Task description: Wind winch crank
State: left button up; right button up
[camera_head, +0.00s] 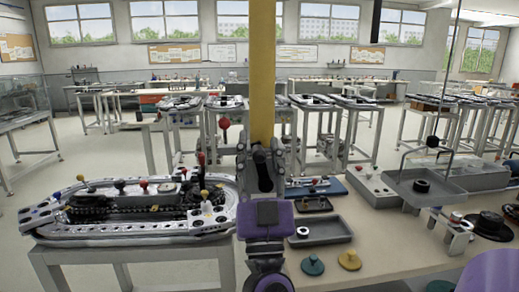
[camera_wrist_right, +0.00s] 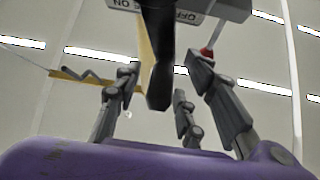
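My right gripper (camera_head: 262,165), with a purple body, stands upright in front of a yellow post (camera_head: 262,70) in the head view. In the right wrist view its dark jointed fingers (camera_wrist_right: 165,95) point up and stand apart. A black bar (camera_wrist_right: 160,75) hangs between them, below a box with an "OFF" label (camera_wrist_right: 195,8); I cannot tell whether the fingers touch it. A red ball knob (camera_head: 224,123) shows left of the post, and a red knob (camera_wrist_right: 207,53) shows by the right finger in the wrist view. The winch crank is not clearly distinguishable. My left gripper is not in view.
A silver ring track (camera_head: 120,234) with a black chain stands on the left. On the right bench, a grey tray (camera_head: 325,231), a wire-hung frame (camera_head: 425,160) and loose discs (camera_head: 349,259) stand close by. Further workbenches fill the back.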

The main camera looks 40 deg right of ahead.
grip_shut()
dwell(0.4)
